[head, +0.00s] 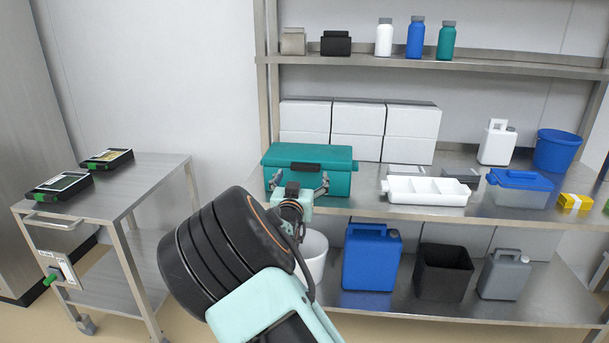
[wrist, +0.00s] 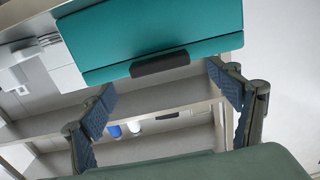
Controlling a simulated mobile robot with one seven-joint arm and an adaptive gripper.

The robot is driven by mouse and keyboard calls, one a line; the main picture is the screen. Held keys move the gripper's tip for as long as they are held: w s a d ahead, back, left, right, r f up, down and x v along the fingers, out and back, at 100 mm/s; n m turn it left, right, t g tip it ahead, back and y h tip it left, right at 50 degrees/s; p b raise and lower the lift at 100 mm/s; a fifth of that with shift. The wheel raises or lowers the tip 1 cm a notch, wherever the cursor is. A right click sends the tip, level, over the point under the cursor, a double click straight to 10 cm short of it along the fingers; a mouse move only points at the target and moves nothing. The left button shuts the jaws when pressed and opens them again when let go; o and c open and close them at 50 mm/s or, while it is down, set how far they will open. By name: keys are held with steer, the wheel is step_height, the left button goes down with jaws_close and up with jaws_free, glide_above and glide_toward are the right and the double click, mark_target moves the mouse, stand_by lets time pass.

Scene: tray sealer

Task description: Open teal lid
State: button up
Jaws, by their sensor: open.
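The teal box (head: 325,184) stands on the middle shelf with its teal lid (head: 335,154) shut. A black handle (head: 306,167) sits at the lid's front edge. My gripper (head: 298,186) is in front of the box, with its fingers spread and nothing between them. In the wrist view the handle (wrist: 160,64) lies between the lines of the two fingertips (wrist: 162,80), a little beyond them. The teal lid's front band (wrist: 118,71) runs along the handle there. I see no contact between fingers and handle.
A white compartment tray (head: 426,197) and a blue-lidded container (head: 520,180) stand right of the box. White cartons (head: 358,122) are stacked behind. The upper shelf (head: 370,61) runs above the box. A steel cart (head: 140,182) stands at left.

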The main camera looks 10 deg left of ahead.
mark_target(305, 168)
steer(key=shift+w+d+b, duration=0.1)
steer(key=shift+w+b, duration=0.25)
steer(key=shift+w, duration=1.8)
steer(key=shift+c, duration=0.6)
